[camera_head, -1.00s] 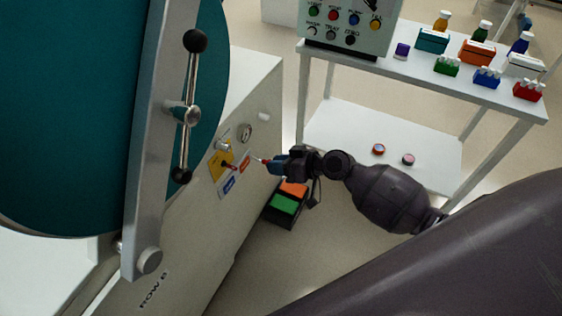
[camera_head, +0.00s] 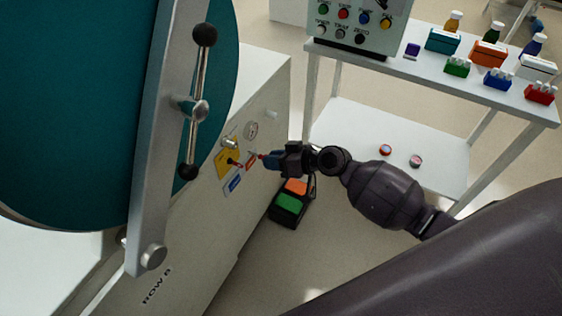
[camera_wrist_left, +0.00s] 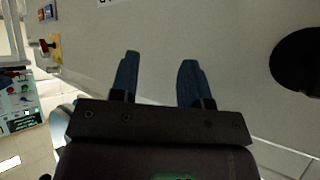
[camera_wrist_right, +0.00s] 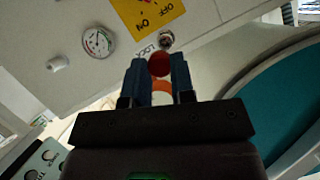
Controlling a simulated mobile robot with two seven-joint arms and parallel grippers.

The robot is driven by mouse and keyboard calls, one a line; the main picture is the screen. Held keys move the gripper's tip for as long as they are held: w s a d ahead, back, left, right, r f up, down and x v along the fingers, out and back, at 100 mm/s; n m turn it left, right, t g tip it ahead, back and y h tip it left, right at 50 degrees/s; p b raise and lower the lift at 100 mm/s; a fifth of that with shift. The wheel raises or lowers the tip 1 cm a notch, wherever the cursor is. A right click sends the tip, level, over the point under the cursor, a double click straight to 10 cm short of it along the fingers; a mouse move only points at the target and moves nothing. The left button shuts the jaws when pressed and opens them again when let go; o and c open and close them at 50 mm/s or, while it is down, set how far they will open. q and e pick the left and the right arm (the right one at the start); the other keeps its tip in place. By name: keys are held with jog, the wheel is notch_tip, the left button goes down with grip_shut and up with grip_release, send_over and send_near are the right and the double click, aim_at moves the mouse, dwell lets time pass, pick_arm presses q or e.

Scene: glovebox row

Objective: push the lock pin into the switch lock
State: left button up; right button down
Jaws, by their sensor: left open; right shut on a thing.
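The lock pin shows by its red head in the right wrist view (camera_wrist_right: 159,64), between the fingertips of my right gripper (camera_wrist_right: 157,75), which is shut on it. In the head view, the right gripper (camera_head: 268,161) reaches the panel from the right, the pin's red part (camera_head: 261,156) at its tip. The pin's far end is hidden; I cannot tell how deep it sits. The yellow OFF/ON switch plate (camera_head: 227,162) with a red handle (camera_head: 235,163) is just left of the pin. A LOCK label (camera_wrist_right: 150,50) is near the pin. My left gripper (camera_wrist_left: 157,78) is open and empty.
A gauge (camera_head: 251,130) and a blue label (camera_head: 233,184) are on the panel. The teal door (camera_head: 70,110) with its bar handle (camera_head: 198,108) stands left. A shelf table (camera_head: 430,75) is at right.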

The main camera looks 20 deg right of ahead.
jog(key=shift+w+a, duration=0.9)
jog(key=shift+w, duration=0.25)
jog(key=shift+b, duration=0.6)
dwell(1.3)
jog(key=shift+w+a+b, duration=0.2)
jog(key=shift+w+a, duration=0.55)
jog(key=shift+w, duration=0.2)
jog(key=shift+w+a+b, duration=0.2)
jog(key=shift+w+a, duration=0.5)
jog(key=shift+w, duration=0.2)
dwell(0.8)
jog(key=c, duration=0.9)
grip_release()
